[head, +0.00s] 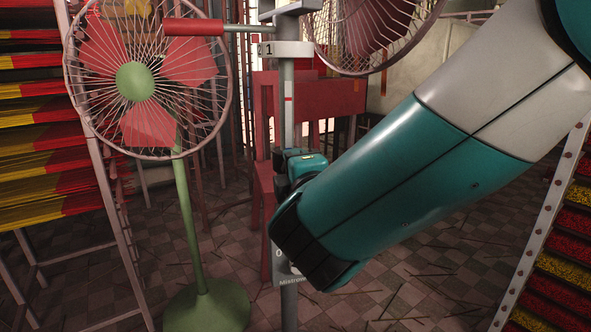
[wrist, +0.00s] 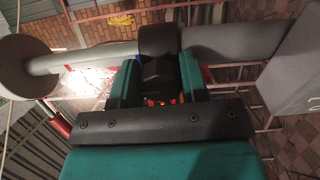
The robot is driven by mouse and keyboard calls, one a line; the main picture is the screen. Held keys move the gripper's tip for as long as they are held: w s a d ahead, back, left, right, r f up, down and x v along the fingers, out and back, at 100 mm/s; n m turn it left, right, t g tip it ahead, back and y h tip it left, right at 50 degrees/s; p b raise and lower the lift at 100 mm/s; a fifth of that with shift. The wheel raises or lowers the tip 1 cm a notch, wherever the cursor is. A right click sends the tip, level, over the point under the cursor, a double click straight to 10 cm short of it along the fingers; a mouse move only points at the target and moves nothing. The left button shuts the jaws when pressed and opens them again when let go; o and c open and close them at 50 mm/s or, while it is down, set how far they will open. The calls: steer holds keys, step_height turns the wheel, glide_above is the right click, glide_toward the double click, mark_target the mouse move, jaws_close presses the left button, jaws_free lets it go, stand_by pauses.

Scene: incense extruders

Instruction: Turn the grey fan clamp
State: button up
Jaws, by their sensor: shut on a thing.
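The fan clamp is a dark grey collar with a blocky knob (wrist: 158,72) on the grey pole (wrist: 225,40), seen at the centre of the wrist view. My gripper (wrist: 160,88) has one teal finger on each side of the knob and is shut on it. In the head view the grey pole (head: 287,105) stands upright left of my arm. A teal finger of my gripper shows (head: 308,166) at the pole. My wrist hides most of the clamp there.
A red-bladed fan (head: 135,82) on a green stand (head: 190,225) is at left. Another caged fan (head: 385,25) is at the top. A red handle (head: 193,27) sticks out left above a plate marked 1 (head: 285,49). Racks of coloured sticks (head: 35,130) line the left side.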

steer(key=o, duration=0.9)
steer(key=shift+b+v, duration=3.2)
steer(key=shift+v, duration=5.5)
